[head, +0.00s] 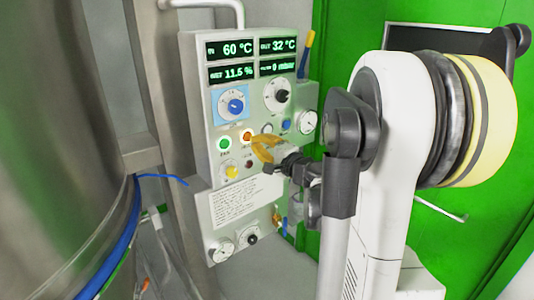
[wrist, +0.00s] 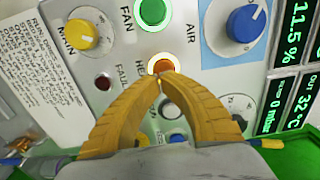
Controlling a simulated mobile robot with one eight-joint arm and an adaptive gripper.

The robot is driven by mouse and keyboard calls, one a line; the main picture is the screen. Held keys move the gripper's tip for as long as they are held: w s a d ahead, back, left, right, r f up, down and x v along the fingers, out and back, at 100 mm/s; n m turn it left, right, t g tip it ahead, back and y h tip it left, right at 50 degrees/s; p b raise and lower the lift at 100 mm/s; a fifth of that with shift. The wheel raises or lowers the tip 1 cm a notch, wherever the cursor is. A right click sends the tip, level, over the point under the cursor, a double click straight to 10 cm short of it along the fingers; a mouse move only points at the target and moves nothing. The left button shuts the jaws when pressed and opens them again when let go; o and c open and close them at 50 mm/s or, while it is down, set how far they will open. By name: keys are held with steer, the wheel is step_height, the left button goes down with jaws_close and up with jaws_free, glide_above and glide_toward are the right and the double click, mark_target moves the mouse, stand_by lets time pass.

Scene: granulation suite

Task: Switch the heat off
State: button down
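The heat button (wrist: 164,66) is an orange-red push button with a bright glowing ring, beside a partly hidden "HEAT" label in the wrist view. In the head view the heat button (head: 246,135) sits right of the green button, partly behind the fingers. My gripper (wrist: 159,80) has two yellow-orange fingers with their tips together and nothing between them. The tips overlap the lower edge of the heat button in the wrist view; I cannot tell whether they touch it. My gripper (head: 257,143) also shows in the head view, in front of the control panel (head: 198,110).
The lit green fan button (wrist: 152,12), yellow main knob (wrist: 82,34), blue air knob (wrist: 246,22) and dark red fault lamp (wrist: 103,82) surround it. Displays (head: 237,49) read 60 °C, 32 °C, 11.5 % and 0 mbar. A steel vessel (head: 60,170) stands left of the panel.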

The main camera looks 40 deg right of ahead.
steer(key=shift+w, duration=0.7)
steer(key=shift+w+d+r, duration=0.1)
steer(key=shift+w, duration=0.75)
